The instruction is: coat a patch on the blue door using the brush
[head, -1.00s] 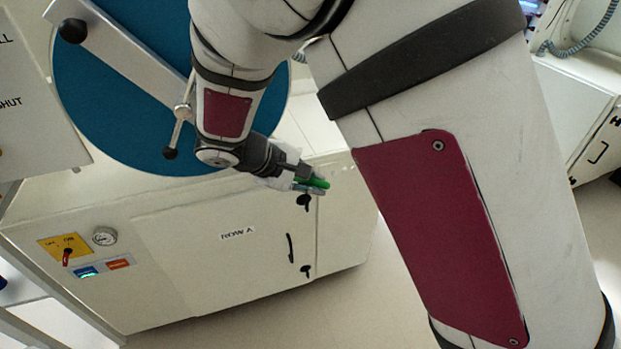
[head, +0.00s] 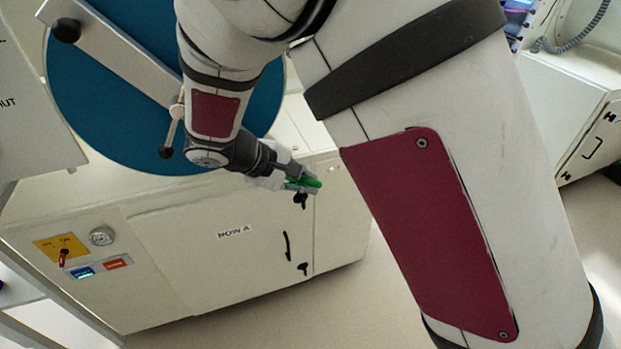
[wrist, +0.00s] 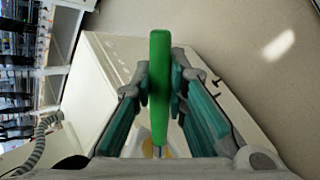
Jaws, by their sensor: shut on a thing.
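The blue door (head: 110,110) is a large round disc at the upper left of the head view, with a pale bar across it. My arm hides its right part. My gripper (head: 303,184) is in front of the white cabinet, right of and below the door and apart from it. It is shut on the green handle of the brush (wrist: 160,80), which stands upright between the fingers in the wrist view. In the head view only a short green piece of the brush (head: 310,182) shows. The bristles cannot be made out.
The bar (head: 115,52) has a black knob and a small lever (head: 170,138) sticks out from the door. Open floor (head: 350,305) lies right of the cabinet.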

